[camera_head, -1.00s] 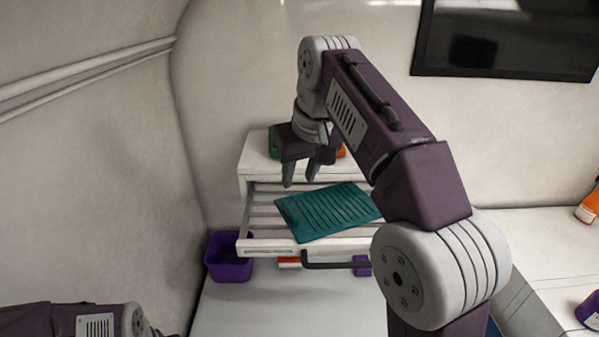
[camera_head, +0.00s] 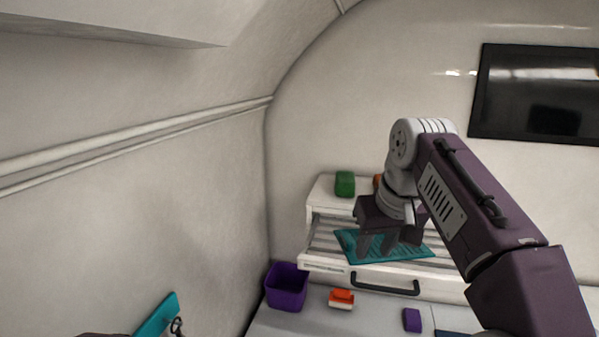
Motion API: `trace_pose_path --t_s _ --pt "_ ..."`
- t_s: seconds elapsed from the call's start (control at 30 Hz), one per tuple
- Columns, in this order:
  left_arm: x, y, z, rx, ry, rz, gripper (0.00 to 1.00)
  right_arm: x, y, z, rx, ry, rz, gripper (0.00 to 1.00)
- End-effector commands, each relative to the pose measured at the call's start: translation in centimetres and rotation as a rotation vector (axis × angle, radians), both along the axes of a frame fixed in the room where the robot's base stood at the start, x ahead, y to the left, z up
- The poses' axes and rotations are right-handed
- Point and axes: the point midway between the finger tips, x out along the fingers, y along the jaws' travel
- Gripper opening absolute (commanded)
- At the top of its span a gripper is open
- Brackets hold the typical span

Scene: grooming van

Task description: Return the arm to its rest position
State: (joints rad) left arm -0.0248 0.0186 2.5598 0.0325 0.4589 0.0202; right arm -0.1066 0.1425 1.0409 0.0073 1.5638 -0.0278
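My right arm reaches in from the lower right. Its gripper (camera_head: 377,245) points down over the open drawer (camera_head: 323,268), in front of the ribbed teal mat (camera_head: 415,252) as seen from my head. Its two dark fingers are apart with nothing visible between them. I cannot tell whether the fingertips touch the mat.
A white cabinet holds the drawer with a dark handle (camera_head: 385,287). A green item (camera_head: 345,184) is on top. A purple bin (camera_head: 286,287), an orange-and-white brush-like item (camera_head: 341,299) and a purple block (camera_head: 412,320) are on the counter. A teal item (camera_head: 156,316) shows lower left.

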Motion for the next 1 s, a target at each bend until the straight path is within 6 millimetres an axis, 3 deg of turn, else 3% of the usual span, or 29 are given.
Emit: trace_pose_path --t_s 0.03,0.13,0.27,0.47,0.57,0.67,0.73,0.8,0.9,1.0 --pt "0.0 0.0 -1.5 0.0 0.0 0.0 0.4 0.0 -0.1 -1.4 0.001 -0.004 -0.003 0.36" --pt "0.0 0.0 -2.9 0.0 0.0 0.0 0.4 -0.2 -0.4 -2.9 0.0 0.001 -0.01 0.36" --pt "0.0 0.0 -4.8 0.0 0.001 0.0 0.4 -1.1 -0.8 -6.4 -0.005 0.055 -0.019 0.36" --pt "0.0 0.0 -8.1 0.0 0.0 0.0 0.4 -2.7 -1.5 -14.0 -0.012 0.168 -0.034 0.36" --pt "0.1 0.0 -10.1 0.0 0.0 0.0 0.4 -3.6 -1.8 -19.1 -0.014 0.225 -0.045 0.36" --pt "0.1 0.0 -12.5 0.0 0.0 0.0 0.4 -5.0 -2.2 -25.5 -0.014 0.286 -0.059 0.36" --pt "0.1 0.0 -14.4 0.0 0.001 0.0 0.4 -6.6 -2.5 -31.2 -0.013 0.335 -0.073 0.36" --pt "0.1 0.0 -16.2 0.0 0.001 0.0 0.4 -9.0 -2.8 -37.3 -0.011 0.38 -0.089 0.36" --pt "0.1 0.0 -17.7 0.0 0.001 0.0 0.4 -13.0 -3.2 -44.5 -0.009 0.425 -0.113 0.36" --pt "0.1 0.0 -17.4 0.0 0.001 0.0 0.4 -16.6 -3.3 -48.4 -0.006 0.431 -0.132 0.36"
